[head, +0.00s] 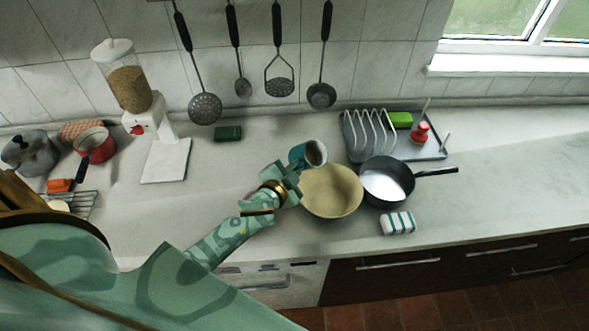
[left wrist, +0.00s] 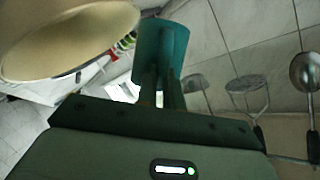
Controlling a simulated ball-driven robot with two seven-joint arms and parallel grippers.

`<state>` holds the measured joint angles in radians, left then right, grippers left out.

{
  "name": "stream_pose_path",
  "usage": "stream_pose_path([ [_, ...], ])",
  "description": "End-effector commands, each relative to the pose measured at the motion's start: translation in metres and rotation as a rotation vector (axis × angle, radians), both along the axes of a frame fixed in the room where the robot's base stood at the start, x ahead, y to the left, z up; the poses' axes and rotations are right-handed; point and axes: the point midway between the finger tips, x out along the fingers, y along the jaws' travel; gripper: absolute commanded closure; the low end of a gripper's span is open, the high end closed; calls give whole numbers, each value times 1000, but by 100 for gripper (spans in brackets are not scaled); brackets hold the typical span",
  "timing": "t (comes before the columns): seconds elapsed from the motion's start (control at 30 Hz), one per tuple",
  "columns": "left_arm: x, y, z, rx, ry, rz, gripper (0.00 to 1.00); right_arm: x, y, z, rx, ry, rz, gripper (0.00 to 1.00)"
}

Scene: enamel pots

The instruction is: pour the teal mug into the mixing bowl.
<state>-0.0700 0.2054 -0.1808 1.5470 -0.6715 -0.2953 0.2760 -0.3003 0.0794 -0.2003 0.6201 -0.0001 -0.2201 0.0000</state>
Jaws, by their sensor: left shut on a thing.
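The teal mug (head: 298,152) is held by my left gripper (head: 289,170) just above the far-left rim of the mixing bowl. The cream mixing bowl (head: 332,192) stands on the counter just right of my gripper. In the left wrist view the teal mug (left wrist: 162,50) sits between the fingers (left wrist: 160,90), and the bowl (left wrist: 60,40) is at the upper left. No stream shows between mug and bowl. My right gripper is in neither view.
A dark frying pan (head: 385,180) stands close to the bowl's right, with a striped cloth (head: 398,223) in front. A dish rack (head: 372,132) is behind. A green sponge (head: 228,133) and a dispenser (head: 130,85) stand at the left. The right counter (head: 510,180) is clear.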

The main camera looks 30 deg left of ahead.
Motion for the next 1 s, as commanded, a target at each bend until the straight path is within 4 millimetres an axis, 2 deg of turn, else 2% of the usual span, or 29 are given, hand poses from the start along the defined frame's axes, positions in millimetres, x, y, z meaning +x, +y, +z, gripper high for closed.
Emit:
stream_pose_path([
  [1.0, -1, -5, 1, 221, -52, 0, 100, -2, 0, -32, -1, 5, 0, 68],
])
